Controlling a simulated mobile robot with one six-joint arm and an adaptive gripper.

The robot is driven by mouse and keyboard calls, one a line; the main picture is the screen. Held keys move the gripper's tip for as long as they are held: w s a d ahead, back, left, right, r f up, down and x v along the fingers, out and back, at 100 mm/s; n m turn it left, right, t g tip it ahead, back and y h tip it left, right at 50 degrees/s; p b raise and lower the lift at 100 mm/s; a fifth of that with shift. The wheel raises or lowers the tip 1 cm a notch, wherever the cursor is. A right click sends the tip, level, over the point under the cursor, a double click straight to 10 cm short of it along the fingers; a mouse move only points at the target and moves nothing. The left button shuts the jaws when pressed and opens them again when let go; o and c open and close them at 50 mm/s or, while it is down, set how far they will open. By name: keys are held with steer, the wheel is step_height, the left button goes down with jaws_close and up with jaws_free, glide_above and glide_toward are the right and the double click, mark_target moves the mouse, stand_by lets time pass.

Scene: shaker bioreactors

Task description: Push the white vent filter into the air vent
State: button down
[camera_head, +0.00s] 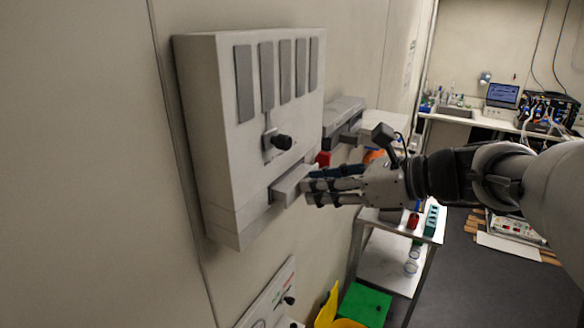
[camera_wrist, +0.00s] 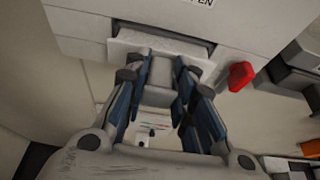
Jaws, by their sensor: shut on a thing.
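The white vent filter (camera_head: 291,184) is a pale block that sticks out of the air vent, a slot low on the front of the white wall box. In the wrist view the filter (camera_wrist: 128,42) sits partly inside the dark-edged vent opening (camera_wrist: 165,27), and a stretch of it stands out in front. My gripper (camera_head: 308,187) reaches in from the right in the head view. Its blue-padded fingers (camera_wrist: 162,72) are shut on the filter's grey grip piece. The filter's inner end is hidden inside the box.
The white wall box (camera_head: 230,130) has several grey slats and a black knob (camera_head: 281,142) above the vent. A red part (camera_wrist: 240,75) is just right of the vent. A grey unit (camera_head: 343,112) is on the wall beyond. A trolley (camera_head: 385,262) stands below my arm.

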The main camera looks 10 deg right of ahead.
steer(key=shift+w+a+p, duration=0.4)
steer(key=shift+w+a, duration=0.4)
steer(key=shift+a, duration=0.25)
stand_by(1.4)
steer(key=c, duration=1.2)
jaws_free()
steer(key=shift+c, duration=0.2)
